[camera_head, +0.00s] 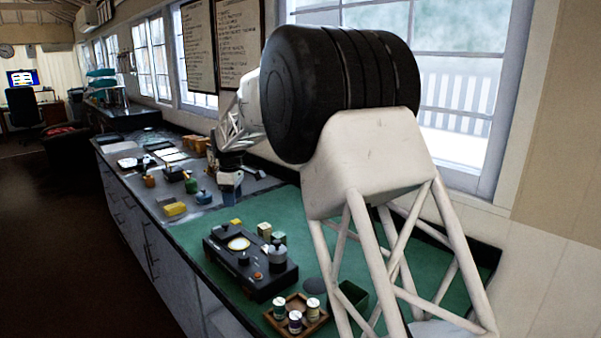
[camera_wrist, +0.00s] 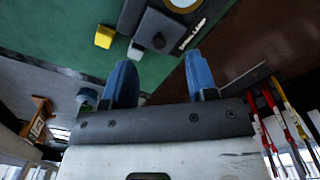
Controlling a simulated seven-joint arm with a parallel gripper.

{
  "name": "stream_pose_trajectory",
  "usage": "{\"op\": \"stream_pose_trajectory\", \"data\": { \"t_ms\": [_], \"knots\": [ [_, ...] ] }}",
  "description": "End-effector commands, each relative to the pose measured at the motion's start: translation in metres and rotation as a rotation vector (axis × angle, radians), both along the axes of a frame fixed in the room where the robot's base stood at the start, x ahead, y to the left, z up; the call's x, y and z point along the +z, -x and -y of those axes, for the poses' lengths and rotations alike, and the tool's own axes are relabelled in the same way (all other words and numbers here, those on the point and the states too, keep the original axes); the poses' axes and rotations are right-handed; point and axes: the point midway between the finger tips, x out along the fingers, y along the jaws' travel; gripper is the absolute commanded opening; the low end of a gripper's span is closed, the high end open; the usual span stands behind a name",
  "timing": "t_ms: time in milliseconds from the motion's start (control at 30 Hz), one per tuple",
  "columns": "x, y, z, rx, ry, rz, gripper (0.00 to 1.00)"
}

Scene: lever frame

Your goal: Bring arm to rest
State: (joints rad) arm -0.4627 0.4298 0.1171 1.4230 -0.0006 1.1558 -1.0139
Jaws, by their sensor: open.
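My gripper (camera_head: 230,188) is at the far end of my white truss arm in the head view, over the bench near the left edge of the green mat. In the wrist view my gripper (camera_wrist: 161,78) shows two blue fingers spread apart with nothing between them. They point toward the green mat (camera_wrist: 75,25) and the dark device. My arm's large black joint and white link fill the middle of the head view and hide part of the bench and window.
A black device (camera_head: 240,262) with knobs sits on the green mat, a wooden tray (camera_head: 283,326) of small cylinders in front. Small coloured blocks, including a yellow one (camera_head: 175,209), lie on the grey bench. Red and yellow levers (camera_wrist: 273,110) show in the wrist view. A windowed wall stands behind.

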Motion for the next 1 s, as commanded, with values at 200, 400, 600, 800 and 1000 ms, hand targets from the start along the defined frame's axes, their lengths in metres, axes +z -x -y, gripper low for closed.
{"op": "stream_pose_trajectory", "data": {
  "t_ms": [200,400,600,800,1000],
  "knots": [
    [0.031,0.029,0.053,-0.118,-0.008,0.015,0.52],
    [0.054,0.059,0.1,-0.229,-0.017,0.03,0.52],
    [0.074,0.094,0.145,-0.34,-0.027,0.043,0.52],
    [0.088,0.131,0.188,-0.451,-0.037,0.057,0.52],
    [0.099,0.172,0.227,-0.562,-0.047,0.069,0.52]
  ]
}}
